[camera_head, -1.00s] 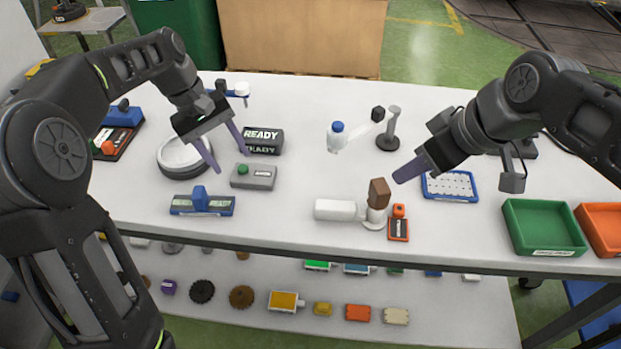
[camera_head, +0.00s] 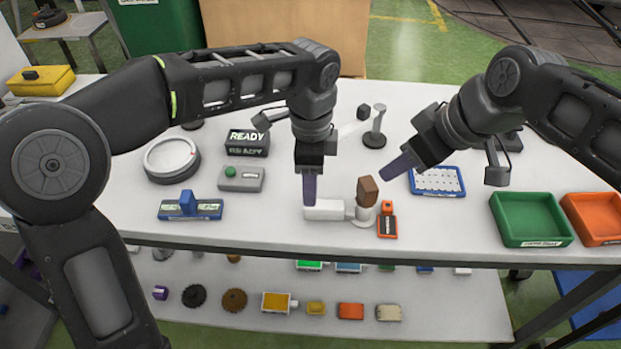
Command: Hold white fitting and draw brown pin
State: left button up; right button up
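The white fitting (camera_head: 325,210) lies on the table near its front edge, with an upright white socket at its right end. The brown pin (camera_head: 367,190) stands up from that socket, slightly tilted. My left gripper (camera_head: 309,202) points down at the fitting's horizontal body. Its purple fingers line up edge-on, so the gap and any contact are hidden. My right gripper (camera_head: 385,175) is above and to the right of the brown pin, pointing down-left and apart from it. Its fingers also overlap, so its opening does not show.
An orange-and-black device (camera_head: 387,220) stands close to the right of the fitting. A blue tray (camera_head: 437,181), a green bin (camera_head: 530,220) and an orange bin (camera_head: 597,215) are further right. A grey stand (camera_head: 375,130) is behind. A grey button box (camera_head: 241,179) is left.

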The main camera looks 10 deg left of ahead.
aim_at(341, 209)
pick_arm(q)
jog(key=shift+f, duration=0.1)
jog(key=shift+f, duration=3.85)
jog(key=shift+c, duration=0.3)
grip_shut()
